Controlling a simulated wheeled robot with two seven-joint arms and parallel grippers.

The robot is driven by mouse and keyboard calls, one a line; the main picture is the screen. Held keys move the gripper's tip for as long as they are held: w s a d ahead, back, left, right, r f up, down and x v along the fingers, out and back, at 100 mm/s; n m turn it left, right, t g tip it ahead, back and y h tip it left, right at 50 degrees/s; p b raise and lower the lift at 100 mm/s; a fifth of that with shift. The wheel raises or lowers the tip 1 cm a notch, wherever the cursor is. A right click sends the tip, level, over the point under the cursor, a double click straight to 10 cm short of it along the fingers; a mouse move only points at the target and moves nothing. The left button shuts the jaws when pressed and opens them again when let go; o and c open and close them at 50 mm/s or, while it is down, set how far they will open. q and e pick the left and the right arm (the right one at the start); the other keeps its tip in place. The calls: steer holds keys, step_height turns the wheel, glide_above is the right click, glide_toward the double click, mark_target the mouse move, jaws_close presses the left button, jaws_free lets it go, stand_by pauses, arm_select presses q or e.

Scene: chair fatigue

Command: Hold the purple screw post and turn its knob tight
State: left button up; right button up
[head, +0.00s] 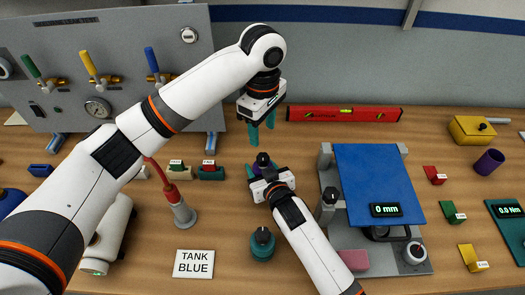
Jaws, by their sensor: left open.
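The purple screw post (263,160) stands mid-table, with its dark knob showing at the top. My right gripper (263,170) comes in from the front, low over the table, with teal fingers on either side of the post. The gripper hides most of the post's body, and I cannot tell whether the fingers press on it. My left gripper (262,125) is open and empty, fingers pointing down. In the picture it appears just above and behind the knob, apart from it.
A teal screw post (262,246) stands in front, near a "TANK BLUE" sign (194,264). A blue plate with a 0 mm display (372,170) stands right of my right gripper. A red level (344,114) lies behind. A valve panel (190,75) is at back left.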

mark_target(263, 156)
arm_select(q)
step_height(263, 156, down, 9)
steer(key=shift+f, duration=0.1)
stand_by(0.3)
steer(key=c, duration=1)
